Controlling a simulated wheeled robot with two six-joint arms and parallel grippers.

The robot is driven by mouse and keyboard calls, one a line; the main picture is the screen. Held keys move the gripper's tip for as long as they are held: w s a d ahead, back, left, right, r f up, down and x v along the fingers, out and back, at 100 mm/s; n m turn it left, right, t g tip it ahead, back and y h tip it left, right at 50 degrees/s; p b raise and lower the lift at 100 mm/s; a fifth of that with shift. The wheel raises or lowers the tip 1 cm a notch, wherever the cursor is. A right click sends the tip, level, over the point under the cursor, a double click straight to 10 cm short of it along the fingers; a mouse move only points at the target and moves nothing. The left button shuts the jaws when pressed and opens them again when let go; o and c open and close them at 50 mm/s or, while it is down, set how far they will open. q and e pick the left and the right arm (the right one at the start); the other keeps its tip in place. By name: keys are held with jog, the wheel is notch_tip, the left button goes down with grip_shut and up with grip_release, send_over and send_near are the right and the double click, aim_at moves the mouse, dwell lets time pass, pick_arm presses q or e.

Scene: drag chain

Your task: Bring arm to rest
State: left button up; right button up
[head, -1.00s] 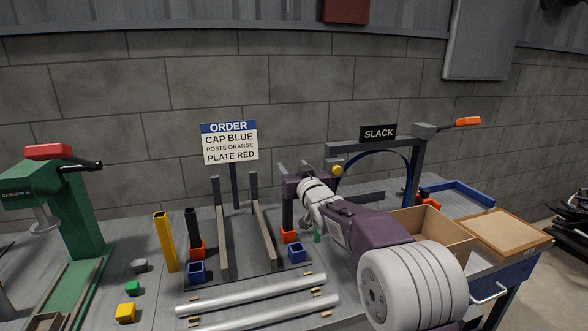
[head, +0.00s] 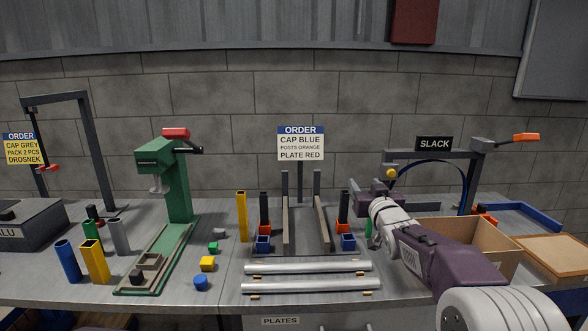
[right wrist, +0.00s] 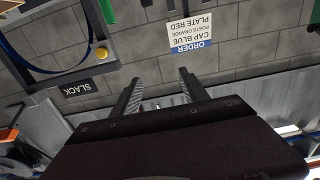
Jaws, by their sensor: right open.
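My right arm reaches in from the lower right of the head view. Its gripper (head: 374,194) is above the bench, just right of the right black post (head: 344,204) and left of the SLACK frame. In the right wrist view the two fingers (right wrist: 160,92) stand apart with nothing between them. The picture there is upside down, with the wall and the ORDER sign behind the fingers. My left gripper is in neither view.
The bench (head: 225,268) holds a green press (head: 178,185), silver bars (head: 310,267), uprights with blue and orange blocks, and a cardboard box (head: 455,235) beside my right arm. The ORDER sign (head: 300,143) and SLACK sign (head: 434,143) rise behind.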

jog(key=s+a+f+g, duration=0.1)
jog(key=s+f+g, duration=0.3)
jog(key=s+f, duration=0.55)
jog(key=s+a+f+g, duration=0.1)
jog(key=s+f+g, duration=0.3)
jog(key=s+f, duration=0.55)
jog(key=s+f+m+g, duration=0.1)
jog(key=s+f+g, duration=0.7)
jog(key=s+f, duration=0.85)
pick_arm(q)
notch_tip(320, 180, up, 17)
jog(key=p, duration=1.6)
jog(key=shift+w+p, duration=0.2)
jog(key=shift+p, duration=0.15)
pick_arm(e)
notch_tip(320, 180, up, 18)
jog(key=s, duration=0.2)
jog(key=shift+s+g, duration=0.4)
